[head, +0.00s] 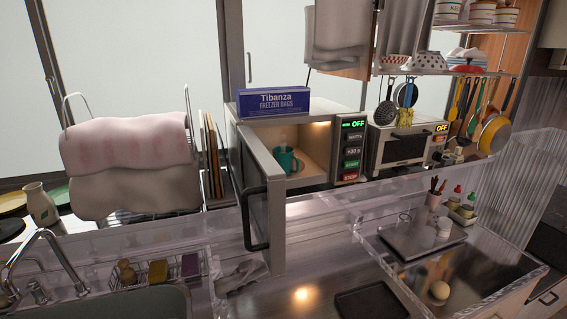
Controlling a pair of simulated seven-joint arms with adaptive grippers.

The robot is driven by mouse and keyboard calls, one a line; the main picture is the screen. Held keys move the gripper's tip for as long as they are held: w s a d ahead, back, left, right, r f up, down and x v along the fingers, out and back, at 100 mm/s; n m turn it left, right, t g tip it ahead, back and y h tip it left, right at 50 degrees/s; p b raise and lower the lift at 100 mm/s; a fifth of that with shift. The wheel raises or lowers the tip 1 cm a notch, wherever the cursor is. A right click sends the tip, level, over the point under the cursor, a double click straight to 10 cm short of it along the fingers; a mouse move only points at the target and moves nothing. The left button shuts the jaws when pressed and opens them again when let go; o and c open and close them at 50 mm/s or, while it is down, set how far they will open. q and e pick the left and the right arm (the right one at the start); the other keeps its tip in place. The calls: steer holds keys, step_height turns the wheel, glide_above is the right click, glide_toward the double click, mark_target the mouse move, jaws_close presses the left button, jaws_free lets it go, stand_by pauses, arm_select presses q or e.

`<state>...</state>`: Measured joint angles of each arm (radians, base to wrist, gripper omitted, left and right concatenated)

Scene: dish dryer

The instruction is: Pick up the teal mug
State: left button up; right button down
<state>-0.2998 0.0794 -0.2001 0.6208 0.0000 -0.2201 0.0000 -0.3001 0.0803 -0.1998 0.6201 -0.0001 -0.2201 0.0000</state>
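The teal mug (287,161) stands upright inside the open microwave (318,148), toward the left of its lit cavity. Faint steam seems to rise above it. The microwave door (262,205) is swung wide open toward me, with a dark handle (250,222) on its left side. The door's edge stands just left of and in front of the mug. Neither of my grippers is in view.
A freezer bags box (272,103) lies on top of the microwave. A toaster oven (403,145) stands to its right. A towel rack (130,165) and sink (140,303) are at the left. A dark tray (371,302) lies in front. The counter between door and right-hand basin has free room.

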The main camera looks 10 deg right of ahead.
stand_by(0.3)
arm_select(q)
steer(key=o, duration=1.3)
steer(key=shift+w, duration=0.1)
